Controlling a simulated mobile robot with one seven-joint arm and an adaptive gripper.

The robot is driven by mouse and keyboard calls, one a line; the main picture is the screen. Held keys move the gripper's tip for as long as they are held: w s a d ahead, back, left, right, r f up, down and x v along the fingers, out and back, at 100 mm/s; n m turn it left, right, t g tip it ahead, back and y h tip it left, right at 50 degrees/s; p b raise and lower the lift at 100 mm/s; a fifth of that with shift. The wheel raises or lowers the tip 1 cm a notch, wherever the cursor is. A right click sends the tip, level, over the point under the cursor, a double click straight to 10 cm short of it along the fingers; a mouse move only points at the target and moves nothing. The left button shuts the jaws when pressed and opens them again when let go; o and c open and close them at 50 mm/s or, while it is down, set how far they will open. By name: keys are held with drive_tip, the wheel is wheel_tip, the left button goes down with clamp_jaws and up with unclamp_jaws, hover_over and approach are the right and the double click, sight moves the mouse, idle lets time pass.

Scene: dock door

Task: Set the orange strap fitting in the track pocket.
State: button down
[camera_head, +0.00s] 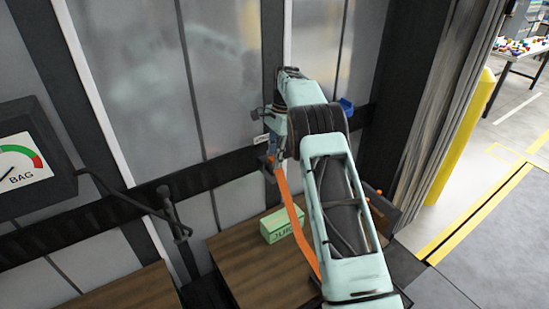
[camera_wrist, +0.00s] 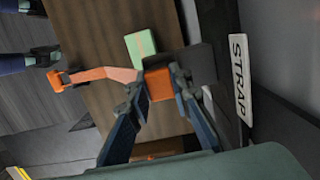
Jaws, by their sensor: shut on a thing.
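My gripper (camera_wrist: 157,88) is shut on the orange strap fitting (camera_wrist: 159,81), with one finger on each side of it in the wrist view. In the head view my gripper (camera_head: 269,161) is close to the dark horizontal track (camera_head: 222,171) on the wall. An orange strap (camera_head: 291,217) runs from my gripper down to the wooden top. A white STRAP label (camera_wrist: 240,78) is to the right of the fitting in the wrist view, with dark track parts between. I cannot make out the pocket's opening or whether the fitting touches it.
A green box (camera_head: 281,225) stands on the wooden top (camera_head: 240,262) below my gripper. A gauge marked BAG (camera_head: 22,165) is at the left, with a black bent rod beside it. A yellow post (camera_head: 459,140) stands farther right.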

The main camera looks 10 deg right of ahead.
drive_tip(key=shift+f, duration=0.45)
drive_tip(key=shift+f, duration=0.1)
drive_tip(key=c, duration=1.7)
unclamp_jaws()
drive_tip(key=shift+c, duration=0.2)
drive_tip(key=shift+w+d+r, duration=0.1)
drive_tip(key=shift+d+r, duration=0.05)
drive_tip(key=shift+r, duration=1.3)
drive_tip(key=shift+w+d+r, duration=0.1)
drive_tip(key=shift+d+r, duration=0.1)
drive_tip(key=shift+r, duration=1.2)
drive_tip(key=shift+d+r, duration=0.15)
drive_tip(key=shift+r, duration=1.3)
